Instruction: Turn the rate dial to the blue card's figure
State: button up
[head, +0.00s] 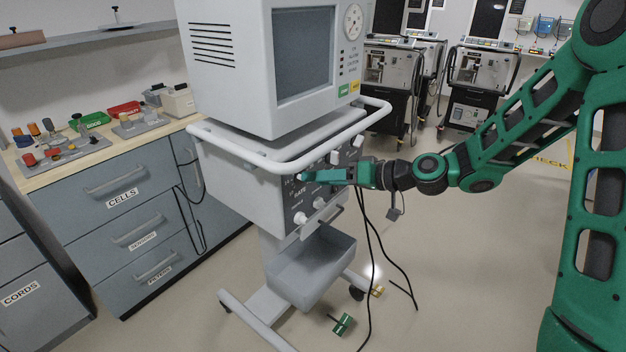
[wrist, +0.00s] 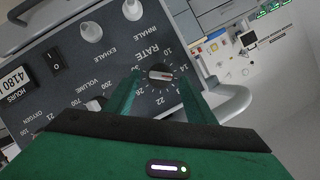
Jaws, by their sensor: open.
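The rate dial (wrist: 160,73) is a small dark round knob with a pale pointer bar, under the word RATE on the ventilator's grey control panel (wrist: 75,70). Figures ring it, including 10, 14, 22 and 30, but the pointer's exact reading is too small to tell. My gripper (wrist: 160,80) is open, with one green finger on each side of the dial; contact cannot be told. In the head view my gripper (head: 310,177) reaches the panel from the right and hides the dial. I cannot make out a blue card in either view.
White knobs (wrist: 91,31) and a black switch (wrist: 54,60) sit beside the dial. A white rail (head: 290,158) runs above the panel and a grey bin (head: 312,268) hangs below. A drawer counter (head: 120,215) stands left; other ventilators (head: 480,75) stand behind right.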

jog(key=shift+x, duration=1.2)
jog(key=c, duration=1)
jog(key=shift+c, duration=0.2)
jog(key=shift+n, duration=0.3)
jog(key=shift+s+a+f+n+t+h, duration=0.1)
jog(key=shift+n+t+h, duration=0.8)
jog(key=shift+n, duration=0.85)
jog(key=shift+s+n+t+h, duration=0.15)
jog(key=shift+n+t+h, duration=0.75)
jog(key=shift+n, duration=0.8)
jog(key=shift+s+a+f+n+t+h, duration=0.1)
jog(key=shift+n+t+h, duration=0.5)
jog(key=shift+n+t, duration=0.85)
jog(key=shift+n+g, duration=0.35)
jog(key=shift+n, duration=0.05)
